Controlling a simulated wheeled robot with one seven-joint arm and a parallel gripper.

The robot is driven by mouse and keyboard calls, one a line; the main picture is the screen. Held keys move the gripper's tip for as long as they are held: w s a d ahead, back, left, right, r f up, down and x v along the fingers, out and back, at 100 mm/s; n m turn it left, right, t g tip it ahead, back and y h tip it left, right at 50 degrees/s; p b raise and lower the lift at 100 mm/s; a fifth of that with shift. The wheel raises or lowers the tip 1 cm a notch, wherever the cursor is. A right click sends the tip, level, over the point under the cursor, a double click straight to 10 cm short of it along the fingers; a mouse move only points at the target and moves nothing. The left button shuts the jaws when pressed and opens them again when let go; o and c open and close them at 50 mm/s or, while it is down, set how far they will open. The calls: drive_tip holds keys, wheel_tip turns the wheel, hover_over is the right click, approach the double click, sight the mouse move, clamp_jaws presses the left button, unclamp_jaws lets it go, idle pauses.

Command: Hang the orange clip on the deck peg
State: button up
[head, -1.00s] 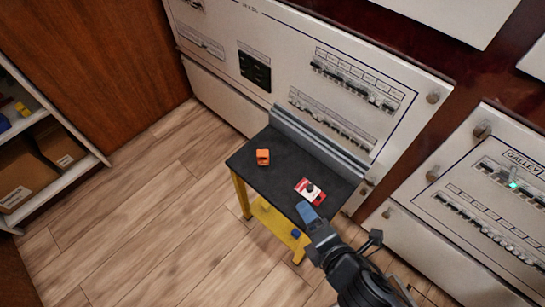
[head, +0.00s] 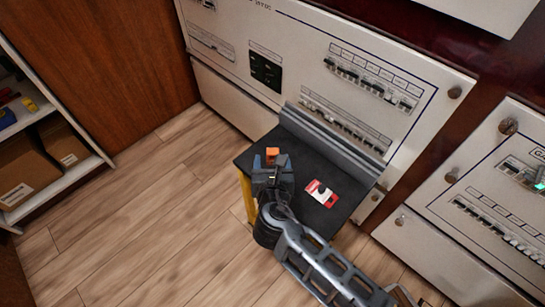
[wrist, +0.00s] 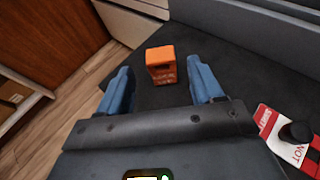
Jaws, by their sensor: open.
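The orange clip (head: 272,153) stands on the dark top of a small table (head: 335,170), near its left end. In the wrist view the clip (wrist: 161,62) is a small block with a dark slot and markings on its front. My gripper (head: 271,166) is over the table at the clip. Its blue fingers (wrist: 160,80) are open, one on each side of the clip in the picture, with gaps between. The clip's lower part is hidden by the gripper in the head view. I cannot clearly make out the deck peg.
A red and white tag (head: 322,194) lies on the table to the right; a black knob (wrist: 296,132) shows on it. A grey ledge (head: 330,140) runs along the table's back, before the breaker panel (head: 310,60). Shelves with boxes (head: 60,145) stand at left. Floor is clear between.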

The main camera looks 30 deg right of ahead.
sight(272, 153)
drive_tip(key=b+x, duration=0.1)
drive_tip(key=x, duration=0.3)
drive_tip(key=shift+w+d, duration=0.1)
drive_tip(key=shift+d, duration=0.1)
drive_tip(key=shift+r, duration=0.1)
drive_tip(key=c, duration=1.1)
drive_tip(key=shift+r+p, duration=0.3)
drive_tip(key=shift+r, duration=0.2)
drive_tip(key=r, duration=0.1)
drive_tip(key=r+p, duration=0.2)
drive_tip(key=r, duration=0.1)
drive_tip(key=shift+d, duration=0.3)
drive_tip(key=s+d+r+p, duration=0.1)
drive_tip(key=s+d+r, duration=0.1)
drive_tip(key=d, duration=0.1)
drive_tip(key=s+d+r+p, duration=0.1)
drive_tip(key=s+d+r, duration=0.1)
drive_tip(key=d, duration=0.1)
drive_tip(key=s+d+r+p, duration=0.2)
drive_tip(key=d, duration=0.1)
drive_tip(key=shift+s+d, duration=0.1)
drive_tip(key=shift+d, duration=0.1)
